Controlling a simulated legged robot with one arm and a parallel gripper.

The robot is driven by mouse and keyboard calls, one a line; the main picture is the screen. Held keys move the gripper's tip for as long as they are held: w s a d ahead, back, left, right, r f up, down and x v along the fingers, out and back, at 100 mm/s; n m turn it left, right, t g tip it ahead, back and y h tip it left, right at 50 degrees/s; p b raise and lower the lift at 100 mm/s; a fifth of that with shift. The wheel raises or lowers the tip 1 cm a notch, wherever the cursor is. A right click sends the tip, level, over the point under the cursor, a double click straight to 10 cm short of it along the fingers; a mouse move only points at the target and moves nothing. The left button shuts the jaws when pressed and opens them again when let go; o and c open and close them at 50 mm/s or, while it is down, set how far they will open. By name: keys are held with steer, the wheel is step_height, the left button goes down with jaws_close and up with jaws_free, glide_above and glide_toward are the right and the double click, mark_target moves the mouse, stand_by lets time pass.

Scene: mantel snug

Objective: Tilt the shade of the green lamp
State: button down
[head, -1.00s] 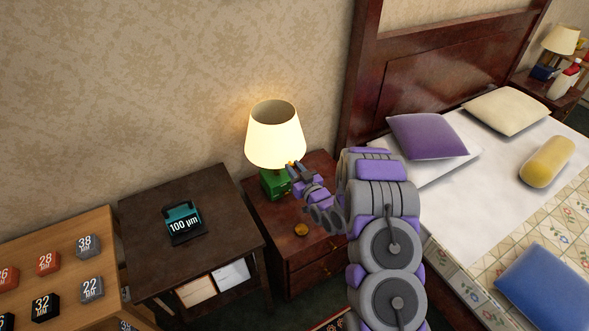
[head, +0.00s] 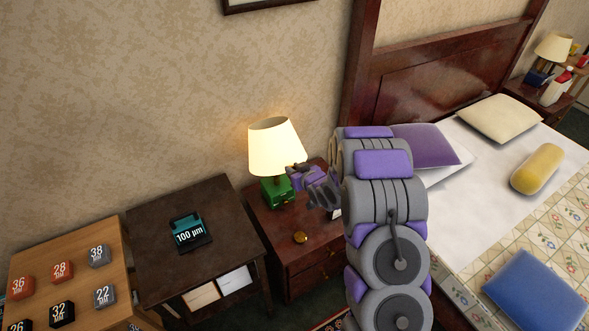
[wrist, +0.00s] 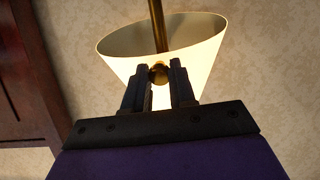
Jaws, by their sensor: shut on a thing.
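The green lamp has a green block base (head: 277,192) standing on the reddish-brown nightstand and a lit cream shade (head: 274,148). The shade leans, with its top toward the left and its right lower rim raised. My gripper (head: 294,173) is at the right lower side of the shade. In the wrist view, the shade (wrist: 200,58) shows with its open wide end upward, and the brass stem (wrist: 156,22) runs into it. My gripper's two dark fingers (wrist: 159,76) are shut on a small round brass knob (wrist: 158,73) at the shade.
A dark side table (head: 160,238) with a "100 µm" item (head: 189,233) stands to the left. The bed (head: 480,165) is to the right, behind my arm. The wall is close behind the lamp.

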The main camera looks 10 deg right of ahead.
steer(key=shift+w+r, duration=0.25)
steer(key=shift+r, duration=0.2)
steer(key=c, duration=1.3)
jaws_free()
steer(key=o, duration=0.4)
steer(key=shift+f, duration=0.2)
steer(key=shift+c, duration=0.2)
steer(key=shift+s, duration=0.1)
